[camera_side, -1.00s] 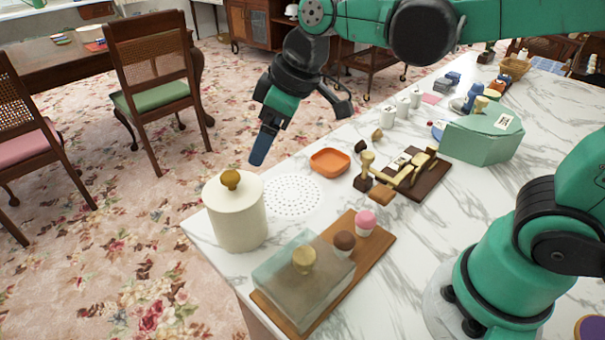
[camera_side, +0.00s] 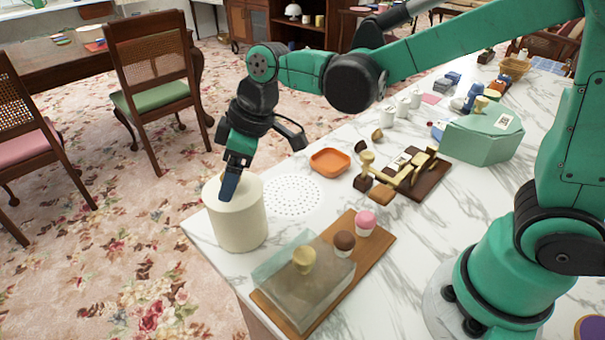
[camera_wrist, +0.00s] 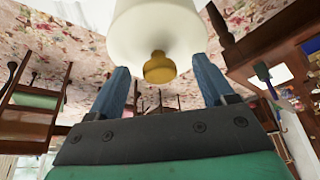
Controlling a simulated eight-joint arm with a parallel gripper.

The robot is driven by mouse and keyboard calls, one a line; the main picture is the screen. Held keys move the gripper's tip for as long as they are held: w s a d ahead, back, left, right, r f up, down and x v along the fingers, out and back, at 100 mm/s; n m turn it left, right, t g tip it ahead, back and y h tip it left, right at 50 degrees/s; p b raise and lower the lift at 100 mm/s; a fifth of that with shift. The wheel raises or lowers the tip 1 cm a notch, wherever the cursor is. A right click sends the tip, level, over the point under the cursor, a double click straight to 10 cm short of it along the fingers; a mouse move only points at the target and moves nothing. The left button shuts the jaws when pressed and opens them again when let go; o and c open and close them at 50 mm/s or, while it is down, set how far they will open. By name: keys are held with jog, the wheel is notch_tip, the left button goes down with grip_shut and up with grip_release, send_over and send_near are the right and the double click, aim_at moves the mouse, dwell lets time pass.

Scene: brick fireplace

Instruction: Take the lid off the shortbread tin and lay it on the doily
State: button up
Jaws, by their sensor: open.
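The cream shortbread tin (camera_side: 240,222) stands upright at the left corner of the marble counter. Its lid with a gold knob is on top; in the side view my gripper mostly hides the knob. The wrist view shows the tin (camera_wrist: 157,30) and the gold knob (camera_wrist: 160,68) between my two blue fingers. My gripper (camera_side: 230,190) is open, pointing down at the top of the tin, with the fingers on either side of the knob. I cannot tell whether they touch it. The white perforated doily (camera_side: 293,196) lies flat and bare to the right of the tin.
An orange dish (camera_side: 330,162) sits behind the doily. A wooden board (camera_side: 375,254) with a clear cover (camera_side: 305,285) and two cupcakes lies in front. A dark tray (camera_side: 428,185) with gold-coloured pieces and a green box (camera_side: 482,140) stand farther right.

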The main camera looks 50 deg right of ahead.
grip_shut()
jog(key=shift+r, duration=0.15)
notch_tip(320, 180, up, 19)
jog(key=d+f+m+t+h, duration=0.1)
jog(key=d+f+m, duration=0.1)
jog(key=d+f, duration=0.3)
jog(key=d+f+m, duration=0.2)
jog(key=d+f, duration=0.1)
jog(key=d, duration=0.5)
jog(key=f, duration=1.5)
jog(key=shift+w+d+f, duration=0.1)
jog(key=shift+w+d, duration=0.05)
jog(key=shift+w, duration=0.2)
jog(key=shift+f, duration=2.4)
